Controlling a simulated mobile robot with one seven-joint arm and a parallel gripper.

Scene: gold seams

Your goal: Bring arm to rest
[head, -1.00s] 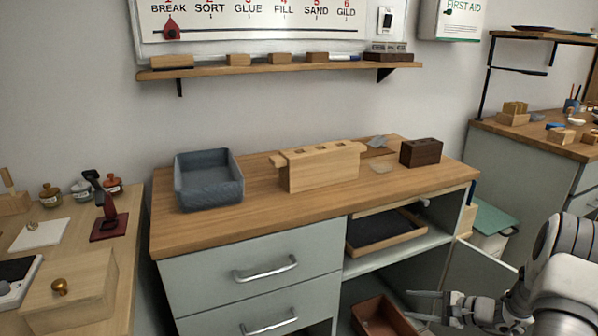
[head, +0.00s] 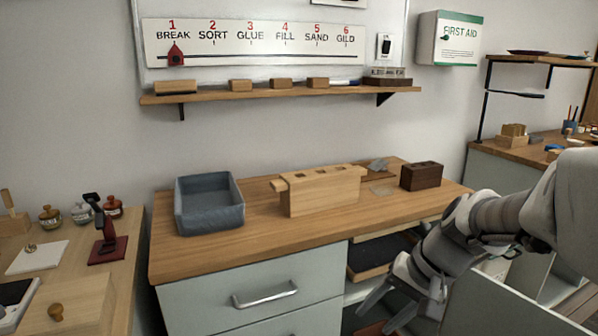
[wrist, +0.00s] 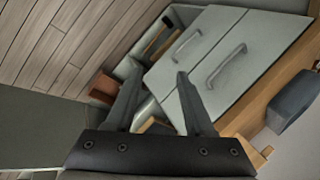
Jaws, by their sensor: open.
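My arm shows at the lower right in the head view, bent over the right side of the workbench front. My gripper (head: 378,314) hangs in front of the open lower shelves, fingers pointing down and left. In the wrist view my gripper (wrist: 157,74) has its two fingers apart with nothing held between them. Beyond the fingers are the cabinet's grey drawers (wrist: 205,50) and a reddish-brown bin (wrist: 104,87), seen tilted.
On the workbench (head: 255,235) stand a grey bin (head: 210,222), a pale slotted wooden block (head: 322,195) and a dark block (head: 421,176). A drawer with a handle (head: 265,296) is below. A side table (head: 105,275) is at left. A wooden tool shelf is at right.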

